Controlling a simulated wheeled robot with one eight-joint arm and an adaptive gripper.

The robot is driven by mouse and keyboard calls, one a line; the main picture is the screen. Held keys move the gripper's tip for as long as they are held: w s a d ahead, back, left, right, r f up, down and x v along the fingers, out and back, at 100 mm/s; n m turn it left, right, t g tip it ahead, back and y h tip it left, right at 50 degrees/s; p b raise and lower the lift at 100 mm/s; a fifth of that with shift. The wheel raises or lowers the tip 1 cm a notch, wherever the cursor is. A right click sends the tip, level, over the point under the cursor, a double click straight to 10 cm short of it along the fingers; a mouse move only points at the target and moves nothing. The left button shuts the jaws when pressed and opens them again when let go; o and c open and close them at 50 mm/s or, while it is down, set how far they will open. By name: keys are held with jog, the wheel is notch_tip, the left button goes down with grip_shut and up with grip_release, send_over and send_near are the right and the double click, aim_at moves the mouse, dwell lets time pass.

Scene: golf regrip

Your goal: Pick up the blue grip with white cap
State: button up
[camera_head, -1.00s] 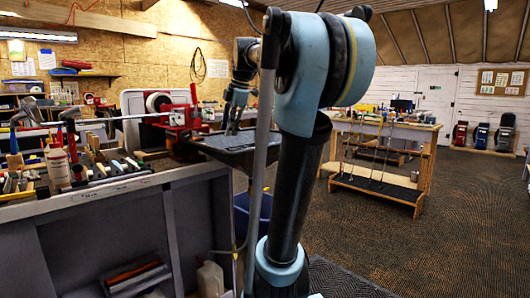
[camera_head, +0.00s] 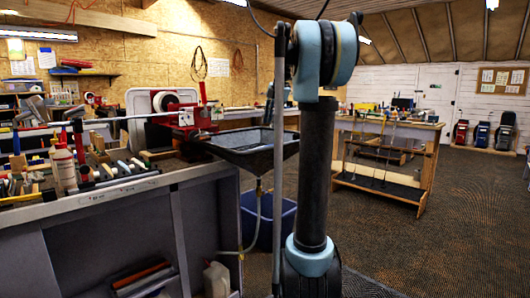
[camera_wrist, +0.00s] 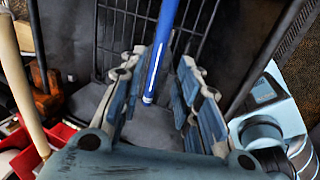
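In the wrist view, the blue grip (camera_wrist: 157,55) hangs down from the top edge as a slim blue rod. Its lower end, with white marks, is between the fingers of my gripper (camera_wrist: 160,97). The fingers stand apart on both sides of the grip, and gaps show between them and it. I cannot tell the exact depth of the grip relative to the fingertips. In the head view, my gripper is mostly hidden behind my arm, above the dark tray (camera_head: 240,150), and the blue grip cannot be made out there.
A bench (camera_head: 110,190) crowded with tools stands at the left, with a red clamp (camera_head: 190,118) holding a shaft. A blue bin (camera_head: 265,220) is below the tray. A wooden rack (camera_head: 390,180) with clubs stands at the right. The carpet at the right is open.

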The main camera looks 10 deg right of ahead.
aim_at(262, 149)
jog(key=x, duration=1.2)
jog(key=shift+s+f, duration=0.1)
jog(key=shift+f, duration=0.1)
grip_shut()
